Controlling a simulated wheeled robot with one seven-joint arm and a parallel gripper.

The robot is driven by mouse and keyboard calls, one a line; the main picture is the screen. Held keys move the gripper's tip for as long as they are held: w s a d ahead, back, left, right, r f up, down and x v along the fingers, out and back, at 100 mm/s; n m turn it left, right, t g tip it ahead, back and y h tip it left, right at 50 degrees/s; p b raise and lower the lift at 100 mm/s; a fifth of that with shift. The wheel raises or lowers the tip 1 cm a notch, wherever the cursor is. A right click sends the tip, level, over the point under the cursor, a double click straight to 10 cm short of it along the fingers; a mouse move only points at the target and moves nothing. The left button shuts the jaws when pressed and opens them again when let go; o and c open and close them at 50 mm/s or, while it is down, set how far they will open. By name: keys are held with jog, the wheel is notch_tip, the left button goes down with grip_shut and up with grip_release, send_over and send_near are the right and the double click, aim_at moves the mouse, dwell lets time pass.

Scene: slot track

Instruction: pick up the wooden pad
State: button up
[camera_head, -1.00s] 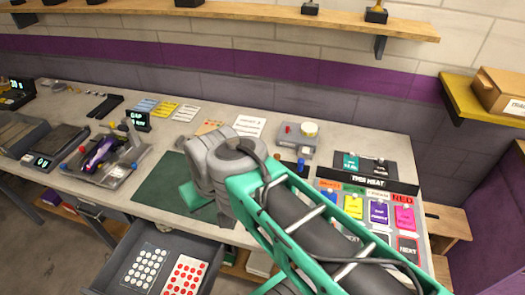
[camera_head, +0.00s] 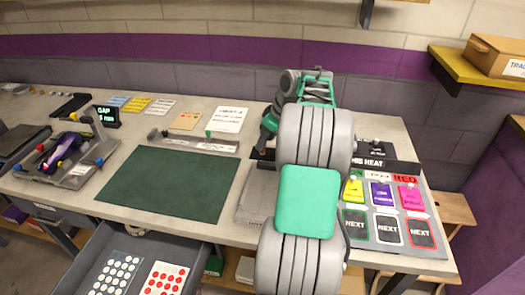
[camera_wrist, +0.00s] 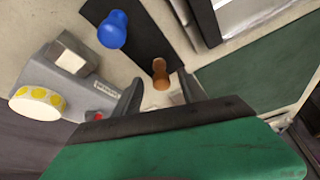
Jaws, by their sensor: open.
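A small brown, peg-shaped piece with a rounded end, which looks like the wooden pad (camera_wrist: 161,74), shows in the wrist view on a dark strip (camera_wrist: 146,40). My gripper (camera_wrist: 160,90) is open, with one dark fingertip on each side of the piece's lower part; I cannot tell whether they touch it. A similar blue piece (camera_wrist: 112,30) stands on the same strip, up and to the left. In the head view my arm reaches to the back of the bench and hides the wooden pad.
A grey block with a yellow-dotted roll (camera_wrist: 38,102) and a red button sits left of my gripper. A green mat (camera_head: 170,182) lies left of my arm, and a board of coloured tags (camera_head: 382,195) lies right. An open drawer (camera_head: 92,250) juts out in front.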

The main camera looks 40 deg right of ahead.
jog(key=x, duration=0.3)
jog(key=shift+w+f, duration=0.15)
jog(key=shift+f, duration=0.2)
jog(key=shift+a, duration=0.1)
grip_shut()
